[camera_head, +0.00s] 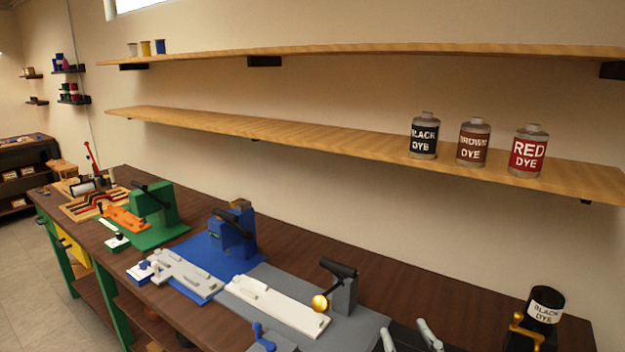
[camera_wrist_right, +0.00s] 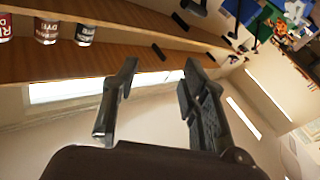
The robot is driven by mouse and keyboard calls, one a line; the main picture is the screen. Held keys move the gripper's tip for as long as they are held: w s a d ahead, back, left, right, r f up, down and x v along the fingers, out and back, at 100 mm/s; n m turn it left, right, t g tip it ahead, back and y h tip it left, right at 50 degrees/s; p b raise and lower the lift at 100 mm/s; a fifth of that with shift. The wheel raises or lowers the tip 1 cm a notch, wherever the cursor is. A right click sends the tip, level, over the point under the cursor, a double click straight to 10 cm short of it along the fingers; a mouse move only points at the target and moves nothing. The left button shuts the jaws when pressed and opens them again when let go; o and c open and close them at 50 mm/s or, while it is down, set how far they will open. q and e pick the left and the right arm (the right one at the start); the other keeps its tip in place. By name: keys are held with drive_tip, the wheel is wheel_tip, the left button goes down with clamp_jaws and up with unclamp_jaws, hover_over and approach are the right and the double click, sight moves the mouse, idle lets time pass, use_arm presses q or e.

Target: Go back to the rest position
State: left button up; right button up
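My right gripper (camera_head: 406,333) shows at the bottom edge of the head view, low over the front right of the workbench (camera_head: 455,300). Only its grey finger parts and some dark body show there. In the right wrist view the two dark fingers of the right gripper (camera_wrist_right: 155,100) stand well apart with nothing between them. That view is tilted and looks towards the wall and shelves. My left gripper is not in view.
A black dye can (camera_head: 544,305) stands on the bench at right, behind a gold part. Grey, blue and green stations with clamps line the bench. Black, brown and red dye cans (camera_head: 473,142) stand on the lower shelf (camera_head: 300,140).

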drive_tip(key=s+d+f+m+g+h, duration=0.2)
drive_tip(key=s+d+f+g, duration=0.15)
drive_tip(key=f, duration=0.45)
drive_tip(key=s+d+f+m+g+h, duration=0.25)
drive_tip(key=s+f+g, duration=0.2)
drive_tip(key=f, duration=0.45)
drive_tip(key=s+f+g+y, duration=0.1)
drive_tip(key=s+f+g, duration=0.75)
drive_tip(key=s, duration=0.55)
wheel_tip(320, 180, down, 27)
drive_tip(key=s, duration=0.1)
drive_tip(key=s+d+f+n+g+b, duration=0.1)
drive_tip(key=s+d+f, duration=0.1)
drive_tip(key=s+f, duration=1.5)
drive_tip(key=shift+f+g, duration=0.3)
drive_tip(key=shift+g, duration=0.05)
drive_tip(key=shift+s+d, duration=0.1)
drive_tip(key=shift+s, duration=0.05)
